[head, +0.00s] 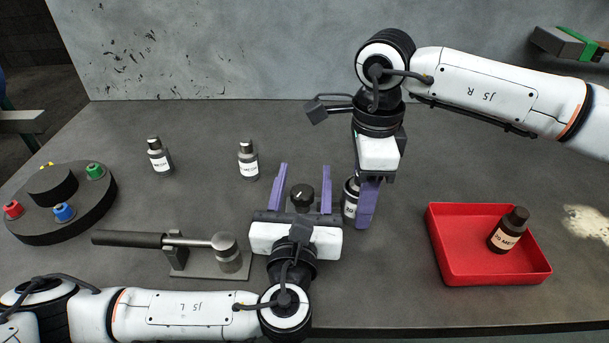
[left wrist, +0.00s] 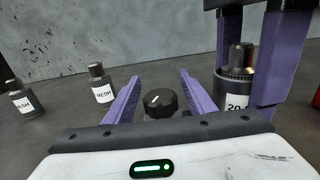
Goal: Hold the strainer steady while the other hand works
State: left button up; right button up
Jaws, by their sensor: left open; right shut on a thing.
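In the left wrist view this strainer (left wrist: 236,92) shows a label starting with 20, between the right gripper's fingers. My left gripper (head: 305,170) is open and empty, to the left of that strainer. Its fingers stand on either side of a black knob (head: 302,194) with a white pointer line, apart from it; the knob also shows in the left wrist view (left wrist: 159,103).
Two strainers (head: 160,157) (head: 248,161) stand at the back left. Another (head: 508,230) leans in a red tray (head: 445,262) at right. A dark round stand (head: 50,225) with coloured knobs is at far left. A lever device (head: 190,262) lies beside my left gripper.

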pick_arm(q)
jog(key=shift+w, duration=0.25)
jog(key=c, duration=1.1)
jog(key=shift+d+m+g+h, duration=0.15)
jog(key=shift+m+h, duration=0.4)
jog(key=shift+h, duration=0.3)
jog(key=shift+d+m+g+h, duration=0.15)
jog(key=shift+m+h, duration=0.4)
jog(key=shift+h, duration=0.3)
jog(key=shift+s+d+m+g+h, duration=0.1)
jog(key=shift+d+m+g+h, duration=0.2)
jog(key=shift+m+h, duration=0.3)
jog(key=o, duration=1.1)
